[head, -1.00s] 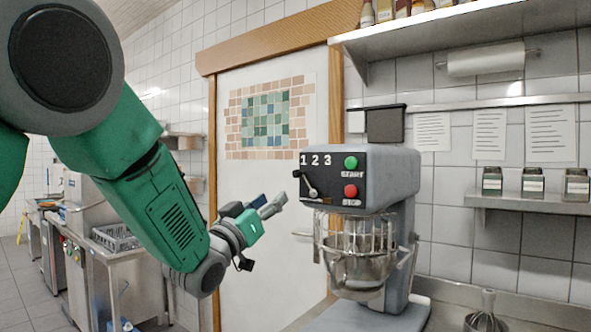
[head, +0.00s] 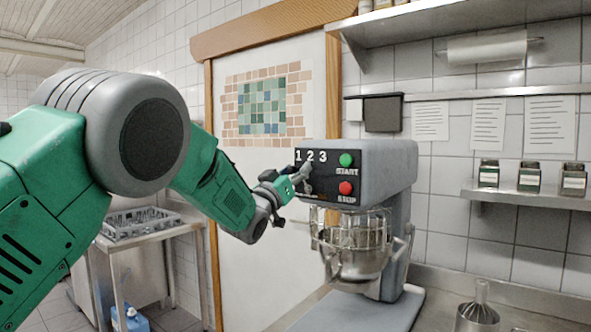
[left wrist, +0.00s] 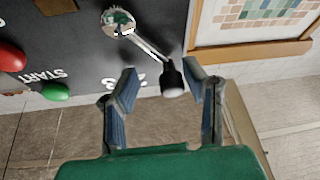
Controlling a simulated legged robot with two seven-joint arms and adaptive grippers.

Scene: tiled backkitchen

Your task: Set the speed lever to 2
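The mixer (head: 390,175) has a dark panel with the numbers 1 2 3 (head: 311,156) along its top left. My left gripper (head: 303,174) is at this panel, just under the numbers, and hides most of the lever in the head view. In the left wrist view, which shows the panel upside down, the speed lever (left wrist: 147,45) is a metal rod from a round hub to a black knob (left wrist: 172,82). It leans toward the 1 side. My left gripper (left wrist: 160,78) is open, with the knob between its fingertips and gaps visible. My right gripper is out of view.
The green START button (head: 346,159) and red STOP button (head: 345,188) are right of my gripper. The wire guard and bowl (head: 355,257) hang below the panel. A whisk (head: 480,303) stands at the lower right. A wall shelf (head: 540,200) holds jars.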

